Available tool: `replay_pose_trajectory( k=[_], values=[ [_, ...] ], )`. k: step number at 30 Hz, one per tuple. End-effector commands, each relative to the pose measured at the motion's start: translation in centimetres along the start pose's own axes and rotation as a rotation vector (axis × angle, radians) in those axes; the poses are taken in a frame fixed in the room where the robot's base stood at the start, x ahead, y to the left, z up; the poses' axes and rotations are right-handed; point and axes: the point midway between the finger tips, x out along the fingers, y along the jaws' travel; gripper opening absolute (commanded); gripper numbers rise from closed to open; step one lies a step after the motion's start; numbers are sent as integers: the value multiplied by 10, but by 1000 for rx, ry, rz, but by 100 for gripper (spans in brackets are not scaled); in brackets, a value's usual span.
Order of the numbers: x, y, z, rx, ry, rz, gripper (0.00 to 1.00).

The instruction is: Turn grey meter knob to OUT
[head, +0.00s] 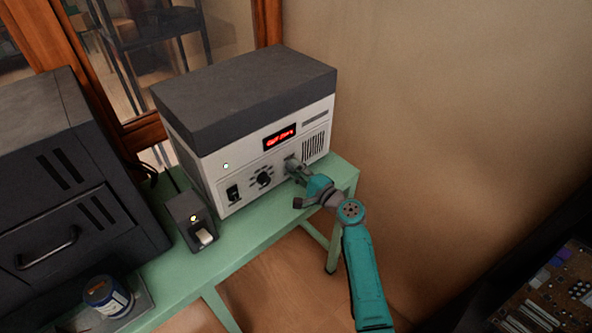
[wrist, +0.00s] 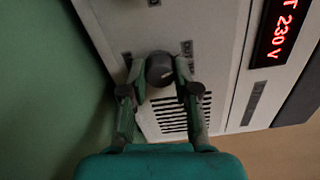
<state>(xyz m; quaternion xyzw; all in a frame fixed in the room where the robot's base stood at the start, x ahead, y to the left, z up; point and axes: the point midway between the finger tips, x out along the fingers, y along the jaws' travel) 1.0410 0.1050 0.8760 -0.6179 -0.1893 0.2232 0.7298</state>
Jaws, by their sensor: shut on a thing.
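The meter is a white-fronted box with a dark top (head: 245,88), standing on a green table. Its red display (head: 279,136) also shows in the wrist view (wrist: 284,22), where part of it reads "230 V". The grey knob (wrist: 160,68) sticks out from the front panel above a slotted vent in the wrist view. My gripper (wrist: 161,80) is shut on the knob, one finger on each side. Small dark lettering lies beside the knob, partly hidden by the fingers; the knob's pointer is not clear. In the head view my gripper (head: 292,166) covers the knob.
A dark cabinet (head: 60,165) and a blue tin (head: 103,297) are left.

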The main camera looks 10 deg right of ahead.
Motion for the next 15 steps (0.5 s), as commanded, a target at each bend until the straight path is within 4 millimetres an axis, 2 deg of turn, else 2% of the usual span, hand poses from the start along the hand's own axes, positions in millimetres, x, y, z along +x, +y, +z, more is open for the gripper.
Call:
replay_pose_trajectory(
  k=[12,13,15],
  values=[
    [0,1,0,-7,0,2,0],
    [0,2,0,-7,0,2,37],
    [0,1,0,-7,0,2,55]
  ],
)
